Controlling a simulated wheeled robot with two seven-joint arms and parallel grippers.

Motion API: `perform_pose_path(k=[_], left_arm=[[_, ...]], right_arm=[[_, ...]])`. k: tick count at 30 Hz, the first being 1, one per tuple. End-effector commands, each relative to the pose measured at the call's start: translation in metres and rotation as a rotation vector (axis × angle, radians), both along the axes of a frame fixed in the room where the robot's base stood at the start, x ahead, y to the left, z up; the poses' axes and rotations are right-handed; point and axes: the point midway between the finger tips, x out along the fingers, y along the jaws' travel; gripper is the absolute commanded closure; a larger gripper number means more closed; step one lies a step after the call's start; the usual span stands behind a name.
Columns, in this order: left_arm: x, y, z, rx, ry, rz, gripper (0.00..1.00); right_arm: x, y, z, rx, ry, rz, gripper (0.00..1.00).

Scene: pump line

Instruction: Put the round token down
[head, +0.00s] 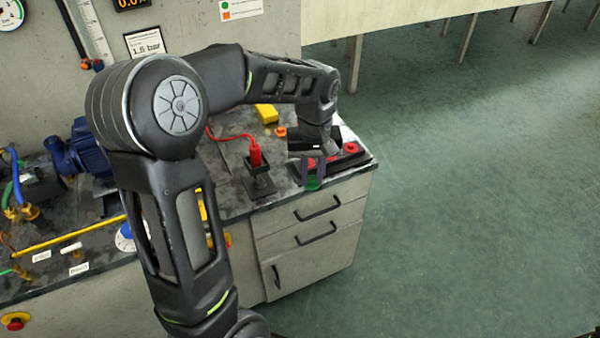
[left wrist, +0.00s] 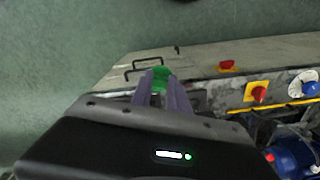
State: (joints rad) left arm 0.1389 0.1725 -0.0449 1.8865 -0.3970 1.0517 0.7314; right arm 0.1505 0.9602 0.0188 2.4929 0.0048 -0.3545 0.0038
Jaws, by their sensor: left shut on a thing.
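The round token is green (head: 312,183). It sits between the fingers of my left gripper (head: 313,172), which is shut on it at the front of the bench's right end. In the left wrist view the green token (left wrist: 159,77) shows at the fingertips (left wrist: 160,90), with the drawer handles beyond it. A dark tray (head: 362,157) lies by the gripper and holds a red round piece (head: 351,148). The gripper hides part of the tray. I cannot tell whether the token touches anything below it. My right gripper is not in view.
A red plug (head: 255,155) with a red cable stands in a black holder (head: 260,184) left of the gripper. A yellow block (head: 266,113) and an orange piece (head: 280,131) lie behind. The bench ends just right of the tray, with open green floor (head: 470,190) beyond.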

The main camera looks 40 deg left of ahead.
Motion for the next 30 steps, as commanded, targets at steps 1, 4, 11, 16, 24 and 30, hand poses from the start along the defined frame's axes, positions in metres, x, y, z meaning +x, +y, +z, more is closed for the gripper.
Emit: perform_pose_path(k=[1, 4, 11, 16, 24, 30], left_arm=[[0.006, -0.005, -0.012, 0.001, 0.005, -0.052, 1.0], [0.019, -0.017, -0.033, 0.003, 0.007, -0.159, 1.0], [0.04, -0.053, -0.094, 0.006, 0.01, -0.41, 1.0], [0.043, -0.091, -0.15, 0.003, 0.011, -0.592, 1.0], [0.033, -0.127, -0.195, -0.005, 0.002, -0.721, 1.0], [0.033, -0.128, -0.195, -0.005, 0.001, -0.723, 1.0]], right_arm=[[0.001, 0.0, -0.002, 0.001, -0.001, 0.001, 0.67], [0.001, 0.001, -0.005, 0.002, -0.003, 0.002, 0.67], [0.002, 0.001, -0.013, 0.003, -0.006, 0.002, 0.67], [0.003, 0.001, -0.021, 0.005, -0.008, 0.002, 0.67], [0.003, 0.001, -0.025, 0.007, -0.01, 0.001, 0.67], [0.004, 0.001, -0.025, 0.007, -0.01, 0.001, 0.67]])
